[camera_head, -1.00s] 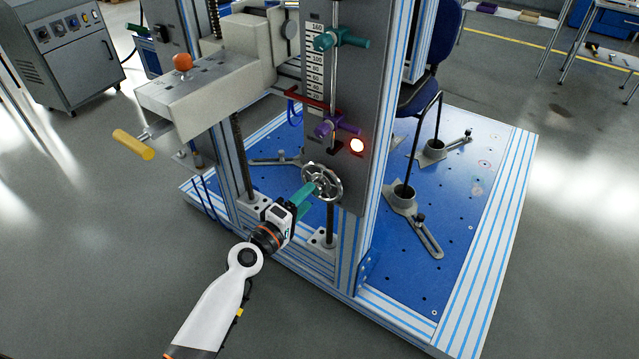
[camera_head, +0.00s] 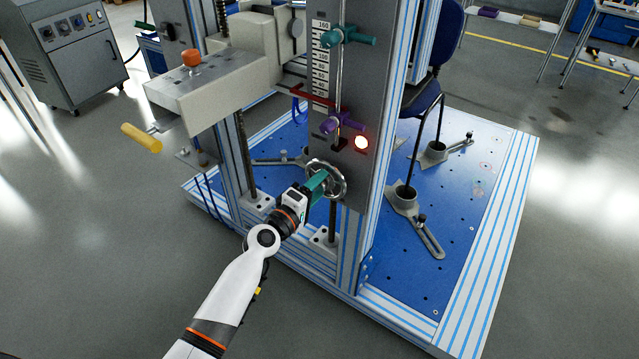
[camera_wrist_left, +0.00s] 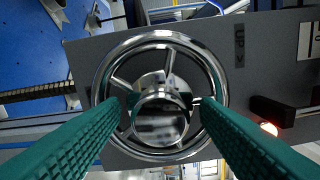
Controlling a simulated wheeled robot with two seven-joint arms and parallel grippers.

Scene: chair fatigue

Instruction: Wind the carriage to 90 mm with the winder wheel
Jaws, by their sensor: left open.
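The winder wheel (camera_head: 341,182), a chrome handwheel, sits low on the grey column plate. In the left wrist view its rim (camera_wrist_left: 218,72), spokes and round hub (camera_wrist_left: 160,110) face me. My left gripper (camera_head: 318,184) is at the wheel. In the wrist view its green fingers (camera_wrist_left: 165,102) are open, one on each side of the hub; I cannot tell whether they touch it. The carriage (camera_head: 210,90) is a grey block with an orange knob and a yellow handle. A red pointer (camera_head: 312,97) crosses the lower part of the scale (camera_head: 320,68); its exact reading is too small. My right gripper is out of view.
A teal clamp (camera_head: 345,37) and a purple clamp (camera_head: 340,123) sit on the rod beside the scale. A chair (camera_head: 420,95) stands on the blue base plate (camera_head: 470,200). The floor in front is clear.

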